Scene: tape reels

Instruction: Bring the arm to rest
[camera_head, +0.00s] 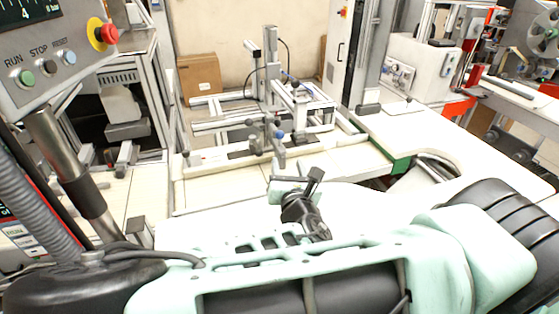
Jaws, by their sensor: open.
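My arm (440,262), pale green with black parts, lies across the bottom of the view and is close to the camera. It hides part of the white work surface behind it. I cannot make out the fingers of my gripper. A small dark clamp-like piece (305,212) with a black lever stands just behind the arm, and its lower end is hidden by it. I cannot tell what it belongs to.
A white bench (150,188) with metal rails and a fixture (275,140) stands ahead. A control panel (45,68) with a red button (109,33) is close on the left. A cardboard box (198,74) is at the back. A machine (415,68) stands on the right.

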